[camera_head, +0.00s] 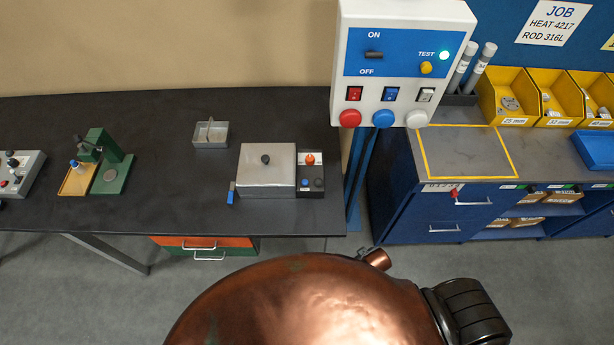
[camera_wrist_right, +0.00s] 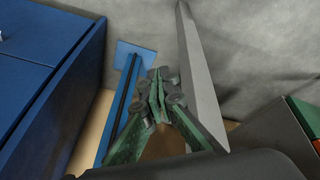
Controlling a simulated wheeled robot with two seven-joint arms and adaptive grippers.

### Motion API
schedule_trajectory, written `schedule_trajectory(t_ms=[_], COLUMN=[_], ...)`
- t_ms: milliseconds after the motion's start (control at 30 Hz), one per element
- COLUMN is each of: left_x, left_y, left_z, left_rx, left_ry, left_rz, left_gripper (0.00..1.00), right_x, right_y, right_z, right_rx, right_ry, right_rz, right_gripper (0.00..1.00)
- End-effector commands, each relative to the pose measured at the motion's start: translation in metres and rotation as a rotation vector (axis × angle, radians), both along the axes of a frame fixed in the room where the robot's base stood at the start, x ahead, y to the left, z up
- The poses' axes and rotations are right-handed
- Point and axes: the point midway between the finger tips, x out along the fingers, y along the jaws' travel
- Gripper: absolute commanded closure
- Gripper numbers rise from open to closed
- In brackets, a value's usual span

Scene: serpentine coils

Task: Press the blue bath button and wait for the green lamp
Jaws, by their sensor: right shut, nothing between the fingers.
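The bath appears to be the grey lidded metal box (camera_head: 268,165) on the dark bench, with a black panel (camera_head: 311,192) on its right side. The panel carries an orange-red knob or lamp (camera_head: 310,159) and small buttons, one of them bluish (camera_head: 318,184). No green light shows on that panel. A larger round blue button (camera_head: 383,118) is on the white control box, where a TEST lamp (camera_head: 444,55) glows pale green. My right gripper (camera_wrist_right: 158,75) is shut and empty, pointing down near a blue post. My left gripper is out of view.
The control box (camera_head: 400,40) stands on the blue post (camera_wrist_right: 121,105) between the bench (camera_head: 70,115) and a blue cabinet (camera_head: 395,200). A small grey tray (camera_head: 211,134) and a green press (camera_head: 108,165) stand on the bench. The bench front near the bath is mostly clear.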

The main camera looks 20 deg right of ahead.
Motion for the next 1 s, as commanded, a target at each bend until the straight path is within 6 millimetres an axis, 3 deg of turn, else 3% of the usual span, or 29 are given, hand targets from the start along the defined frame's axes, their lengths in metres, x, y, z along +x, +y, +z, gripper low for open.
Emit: schedule_trajectory(t_ms=[33,100,200,400,500,667,767,900,1000], left_x=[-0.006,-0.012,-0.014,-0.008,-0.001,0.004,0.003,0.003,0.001], left_y=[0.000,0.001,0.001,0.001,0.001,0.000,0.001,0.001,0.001], left_z=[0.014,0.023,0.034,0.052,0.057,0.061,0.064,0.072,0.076], left_rx=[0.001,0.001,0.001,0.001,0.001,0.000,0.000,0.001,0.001], left_ry=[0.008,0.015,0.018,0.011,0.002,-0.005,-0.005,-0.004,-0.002], left_rz=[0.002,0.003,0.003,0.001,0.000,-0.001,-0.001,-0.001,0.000], left_gripper=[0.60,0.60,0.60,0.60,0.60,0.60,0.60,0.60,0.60], right_x=[0.015,0.028,0.040,0.053,0.071,0.122,0.156,0.206,0.230], right_y=[0.003,0.008,0.015,0.025,0.038,0.073,0.101,0.144,0.160], right_z=[0.041,0.082,0.134,0.218,0.250,0.279,0.304,0.345,0.366], right_rx=[-0.004,-0.008,-0.013,-0.024,-0.050,-0.142,-0.237,-0.468,-0.661], right_ry=[-0.025,-0.046,-0.072,-0.115,-0.156,-0.251,-0.326,-0.442,-0.489], right_rz=[0.019,0.042,0.071,0.121,0.217,0.502,0.739,1.188,1.492], right_gripper=[1.00,1.00,1.00,1.00,1.00,1.00,1.00,1.00,1.00])
